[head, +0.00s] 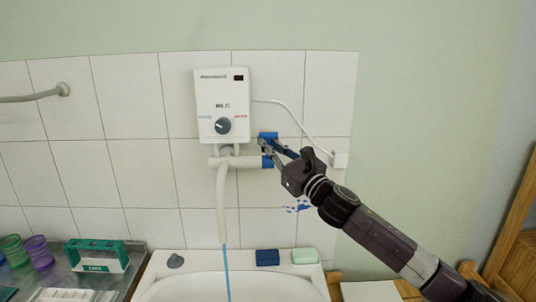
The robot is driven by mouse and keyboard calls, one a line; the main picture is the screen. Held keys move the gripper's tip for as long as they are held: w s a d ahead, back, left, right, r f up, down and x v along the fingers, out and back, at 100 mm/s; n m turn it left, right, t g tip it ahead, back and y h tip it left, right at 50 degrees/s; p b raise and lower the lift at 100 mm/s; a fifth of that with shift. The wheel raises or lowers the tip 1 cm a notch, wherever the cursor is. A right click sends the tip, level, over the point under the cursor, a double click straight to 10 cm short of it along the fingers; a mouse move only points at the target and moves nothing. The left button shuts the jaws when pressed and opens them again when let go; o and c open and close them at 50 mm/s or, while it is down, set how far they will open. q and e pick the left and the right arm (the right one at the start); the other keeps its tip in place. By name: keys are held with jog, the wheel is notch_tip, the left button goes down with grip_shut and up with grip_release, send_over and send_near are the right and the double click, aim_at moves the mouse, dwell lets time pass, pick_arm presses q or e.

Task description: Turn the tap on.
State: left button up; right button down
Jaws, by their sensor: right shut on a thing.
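The tap is a white fitting (234,162) under a white wall-mounted water heater (222,100), with a long pale spout (222,205) hanging over the basin. The tap's blue handle (268,136) is at the right end of the fitting, partly covered by my fingers. My right gripper (269,148) reaches in from the lower right and is shut on the blue handle. A thin blue stream (227,272) runs down from the spout's end into the white basin (185,290). My left gripper is not in view.
A blue block (267,257) and a pale green soap bar (304,256) lie on the basin's back ledge. A teal rack (97,255) and coloured cups (38,253) stand at the left. A white cable (297,120) runs from the heater to a wall box (341,160).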

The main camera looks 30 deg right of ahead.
jog(key=shift+r, duration=0.1)
jog(key=c, duration=2)
grip_release()
jog(key=shift+v, duration=6.05)
